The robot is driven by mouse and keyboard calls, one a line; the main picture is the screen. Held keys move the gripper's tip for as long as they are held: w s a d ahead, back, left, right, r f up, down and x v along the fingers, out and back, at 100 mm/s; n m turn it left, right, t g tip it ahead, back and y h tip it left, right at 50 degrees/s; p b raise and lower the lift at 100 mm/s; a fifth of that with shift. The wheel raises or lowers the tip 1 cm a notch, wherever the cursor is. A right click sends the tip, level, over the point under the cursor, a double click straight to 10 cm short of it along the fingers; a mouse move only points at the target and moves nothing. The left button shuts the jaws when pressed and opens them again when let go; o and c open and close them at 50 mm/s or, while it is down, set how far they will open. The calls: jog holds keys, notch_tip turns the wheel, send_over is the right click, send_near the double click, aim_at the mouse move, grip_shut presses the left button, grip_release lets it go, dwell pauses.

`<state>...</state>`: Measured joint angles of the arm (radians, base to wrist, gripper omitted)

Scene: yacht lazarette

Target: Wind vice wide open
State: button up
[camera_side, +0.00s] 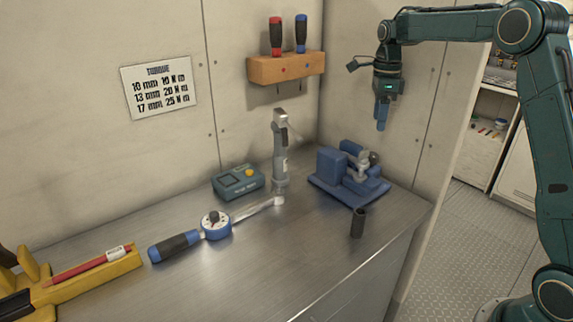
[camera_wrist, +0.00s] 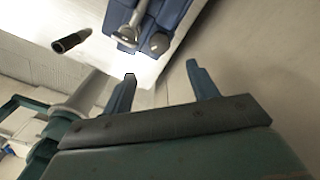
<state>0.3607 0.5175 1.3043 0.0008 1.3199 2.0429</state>
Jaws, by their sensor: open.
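The blue vice (camera_side: 345,178) sits on the metal bench near its back right corner. A metal part (camera_side: 360,163) shows at its right side, but I cannot tell how far apart its jaws are. In the wrist view the vice (camera_wrist: 172,12) is at the top, with a silvery round-ended part (camera_wrist: 128,34) and a grey knob-like end (camera_wrist: 159,43) on it. My gripper (camera_side: 381,126) hangs in the air above and to the right of the vice, apart from it. In the wrist view its two blue fingers (camera_wrist: 160,70) are spread with nothing between them.
A dark upright cylinder (camera_side: 358,222) stands in front of the vice. A torque wrench (camera_side: 215,226), a grey-green box (camera_side: 238,182) and an upright grey tool (camera_side: 281,150) are to the left. A wooden rack (camera_side: 285,69) holds two screwdrivers. The bench's front middle is clear.

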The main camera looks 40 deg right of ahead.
aim_at(373, 155)
notch_tip(373, 155, down, 11)
jog(key=shift+r, duration=0.15)
dwell(0.4)
jog(key=c, duration=1)
